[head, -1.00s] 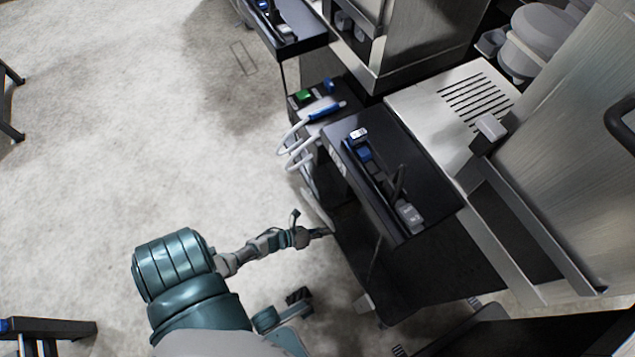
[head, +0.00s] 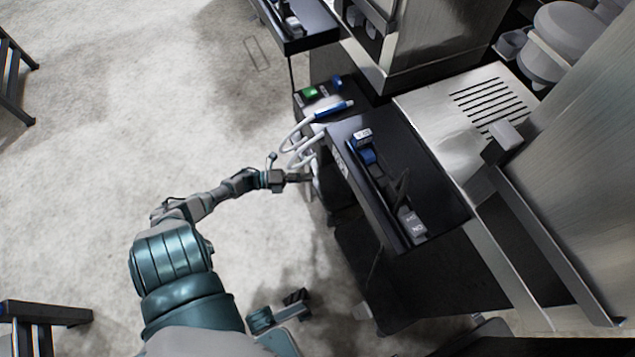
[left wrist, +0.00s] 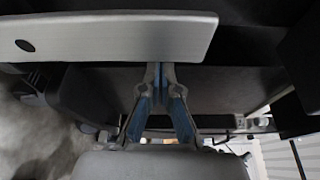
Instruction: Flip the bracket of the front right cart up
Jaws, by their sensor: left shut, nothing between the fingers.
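The nearest cart (head: 455,210) is black, with a row of small blue and grey items on its top. My left gripper (head: 308,178) is at the left side of this cart, lower than its top edge. In the left wrist view, the fingers (left wrist: 157,72) with blue pads are shut and empty. Their tips are just under the lower edge of a flat silver plate (left wrist: 120,38) with a dark oval hole. This plate may be the bracket; I cannot tell whether the fingers touch it. In the head view the bracket is not clearly visible.
White curved handles (head: 296,133) and a blue-and-white item (head: 333,110) are close beyond my gripper. Another black cart (head: 308,38) stands farther back. Steel machines (head: 425,45) and a slotted drip tray (head: 490,100) are to the right.

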